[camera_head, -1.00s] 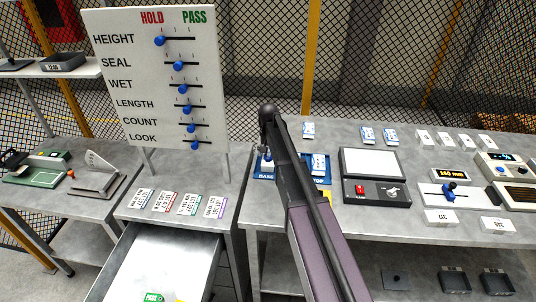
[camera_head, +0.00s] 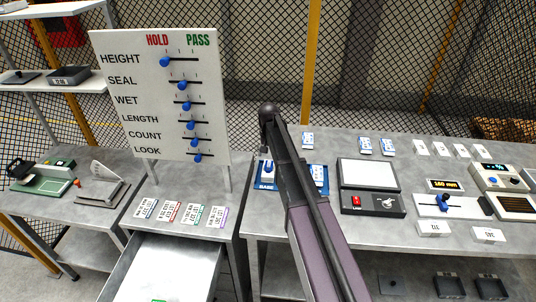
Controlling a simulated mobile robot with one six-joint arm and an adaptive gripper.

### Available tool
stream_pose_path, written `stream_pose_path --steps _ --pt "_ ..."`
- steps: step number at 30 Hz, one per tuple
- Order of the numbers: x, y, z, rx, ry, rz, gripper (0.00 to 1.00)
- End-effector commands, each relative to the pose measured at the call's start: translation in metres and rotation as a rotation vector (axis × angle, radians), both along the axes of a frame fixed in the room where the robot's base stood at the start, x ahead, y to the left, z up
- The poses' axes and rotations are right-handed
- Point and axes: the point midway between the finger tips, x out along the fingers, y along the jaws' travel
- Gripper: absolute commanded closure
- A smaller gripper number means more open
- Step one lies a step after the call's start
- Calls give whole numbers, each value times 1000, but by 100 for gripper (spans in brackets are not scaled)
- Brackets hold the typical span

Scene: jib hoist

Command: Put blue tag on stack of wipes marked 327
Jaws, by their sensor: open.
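Several small printed cards lie in a row on the grey cabinet top, with coloured edges. The leftmost card (camera_head: 147,207) seems to have a blue edge; red, green and purple edges follow to its right. Their fine print is too small to read surely. Small blue-and-white packs lie on the long bench: one pack (camera_head: 307,139) behind my arm and two more, the left pack (camera_head: 365,145) and the right pack (camera_head: 387,146). No mark 327 can be read for certain. My arm crosses the middle of the view; my gripper is not visible.
An open drawer (camera_head: 165,270) juts out below the cards, a bit of green at its lower edge. A HOLD/PASS slider board (camera_head: 120,100) stands behind. The bench holds a blue tray (camera_head: 263,184) partly behind my arm, a light panel (camera_head: 368,172) and a 160 mm gauge (camera_head: 445,185).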

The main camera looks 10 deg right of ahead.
Motion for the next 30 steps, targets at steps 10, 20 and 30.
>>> stream_pose_path --steps 10,20,30 --pt "0 0 33 0 0 0 18" --pt "0 -1 56 0 0 -1 18" --pt "0 -1 63 0 0 -1 18"
